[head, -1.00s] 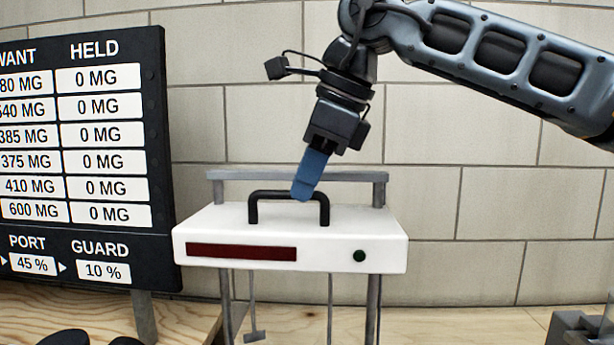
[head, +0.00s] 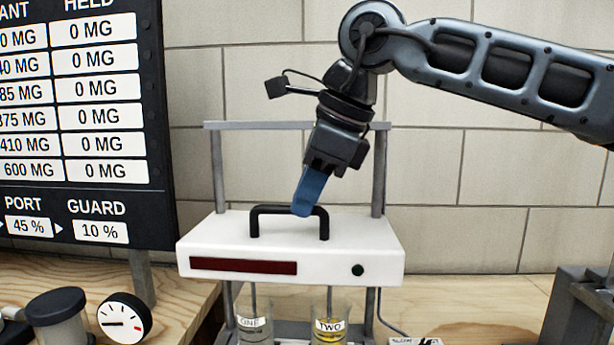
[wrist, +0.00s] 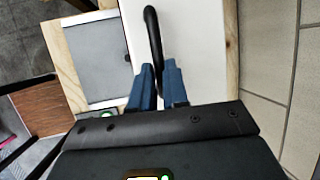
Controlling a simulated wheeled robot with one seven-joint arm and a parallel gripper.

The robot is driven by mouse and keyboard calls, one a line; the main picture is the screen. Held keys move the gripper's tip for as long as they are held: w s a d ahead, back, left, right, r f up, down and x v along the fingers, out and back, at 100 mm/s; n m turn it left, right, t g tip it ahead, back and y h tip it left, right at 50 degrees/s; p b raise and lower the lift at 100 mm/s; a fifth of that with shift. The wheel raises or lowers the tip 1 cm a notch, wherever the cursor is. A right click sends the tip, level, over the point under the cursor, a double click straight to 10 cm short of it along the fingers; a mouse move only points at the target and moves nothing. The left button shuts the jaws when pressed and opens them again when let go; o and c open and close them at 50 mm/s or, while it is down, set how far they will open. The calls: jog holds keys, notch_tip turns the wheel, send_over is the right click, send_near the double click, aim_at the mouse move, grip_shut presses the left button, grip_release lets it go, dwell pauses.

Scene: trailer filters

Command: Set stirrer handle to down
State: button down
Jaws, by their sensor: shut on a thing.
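The stirrer is a white box (head: 330,262) with a dark red display, carried on grey posts. A black arched handle (head: 268,209) stands on its top. My gripper (head: 301,212) comes down from above with blue fingers at the right part of the handle. In the wrist view, the blue fingers (wrist: 159,90) sit on both sides of the black handle bar (wrist: 152,32) and are shut on it. Stirring rods hang below the box, and two beakers marked ONE (head: 252,328) and TWO (head: 329,329) stand under it.
A black board (head: 75,215) with WANT and HELD columns stands at the left. A round dial gauge (head: 124,318) and a black-capped item (head: 56,305) are at the lower left. A grey block (head: 575,310) is at the lower right. A tiled wall is behind.

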jog(key=shift+f, duration=0.7)
jog(key=c, duration=1.1)
grip_release()
jog(key=shift+v, duration=3.95)
